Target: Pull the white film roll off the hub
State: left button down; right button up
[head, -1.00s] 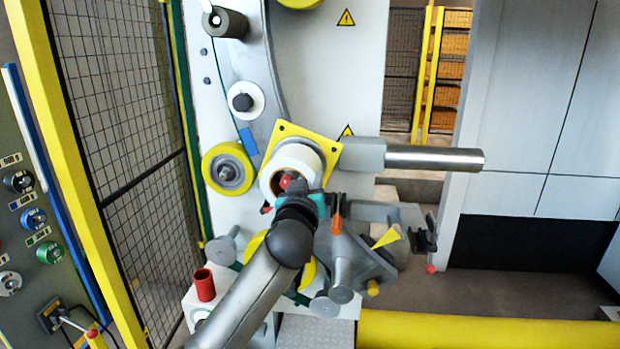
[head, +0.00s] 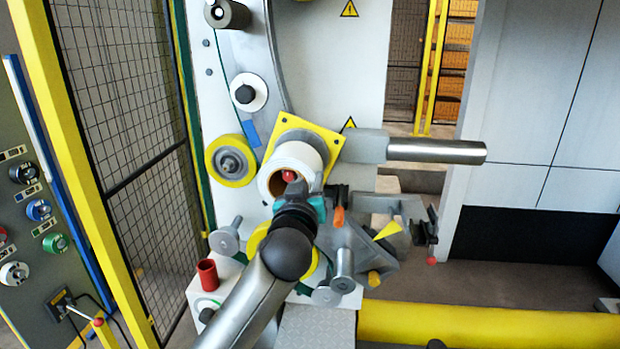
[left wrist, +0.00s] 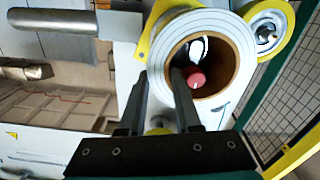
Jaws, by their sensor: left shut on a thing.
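The white film roll (head: 303,154) sits in front of the square yellow plate (head: 323,131), its brown core facing me. A grey stretch of the hub (head: 292,138) shows between plate and roll. The hub's red tip (left wrist: 196,78) shows inside the core in the left wrist view. My left gripper (head: 291,188) is at the roll's lower front rim. In the left wrist view its jaws (left wrist: 160,78) are shut on the roll (left wrist: 158,50), one finger inside the core and one outside. My right gripper is not in view.
A grey bar (head: 437,151) sticks out right of the roll. A yellow roller (head: 230,161) is close on the left. Below are grey brackets with a yellow pointer (head: 388,231) and a red cup (head: 207,274). A mesh fence (head: 120,120) stands left.

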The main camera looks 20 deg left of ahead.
pick_arm(q)
jog(key=p+v, duration=0.1)
jog(key=v, duration=1.1)
jog(key=shift+r, duration=0.2)
dwell(1.9)
jog(key=shift+a, duration=0.1)
